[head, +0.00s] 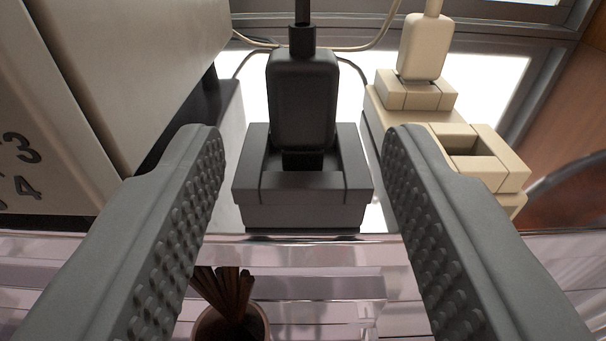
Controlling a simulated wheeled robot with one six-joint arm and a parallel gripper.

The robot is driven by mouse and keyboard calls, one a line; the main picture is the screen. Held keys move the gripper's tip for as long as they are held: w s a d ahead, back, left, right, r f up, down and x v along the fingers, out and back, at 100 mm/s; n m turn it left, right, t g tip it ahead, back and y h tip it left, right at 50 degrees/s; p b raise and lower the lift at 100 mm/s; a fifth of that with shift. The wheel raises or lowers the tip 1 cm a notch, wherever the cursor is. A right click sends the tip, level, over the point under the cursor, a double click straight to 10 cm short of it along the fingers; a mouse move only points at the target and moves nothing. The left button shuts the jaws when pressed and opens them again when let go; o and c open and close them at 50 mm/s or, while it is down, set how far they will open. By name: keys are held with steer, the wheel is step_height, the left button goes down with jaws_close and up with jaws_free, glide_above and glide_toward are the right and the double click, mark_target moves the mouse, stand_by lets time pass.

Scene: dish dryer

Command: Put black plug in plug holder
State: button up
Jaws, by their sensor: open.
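The black plug (303,98) stands upright in a dark grey holder (302,217), with its cord (303,15) running up out of the picture. The plug's lower end sits inside the holder's recess; how deep it goes I cannot tell. My gripper (297,145) is open and empty. Its two textured fingers are spread to the left and right of the plug and holder, apparently apart from both.
A cream plug (423,45) stands in a cream holder (480,160) at right, with one empty recess in front. A beige box (120,70) with numbers is close at left. A cup of brown sticks (231,322) is below.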

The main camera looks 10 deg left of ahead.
steer(key=v, duration=0.8)
steer(key=shift+s, duration=0.15)
steer(key=s+r+m+t+h, duration=0.1)
steer(key=s+r+m+h, duration=0.3)
steer(key=s, duration=1.2)
steer(key=s+a+f+n, duration=0.1)
steer(key=s+a+f, duration=0.1)
steer(key=s, duration=1.4)
steer(key=shift+a+n+g+y, duration=0.2)
steer(key=shift+n+g+y, duration=0.1)
steer(key=shift+n, duration=0.1)
steer(key=shift+f, duration=0.1)
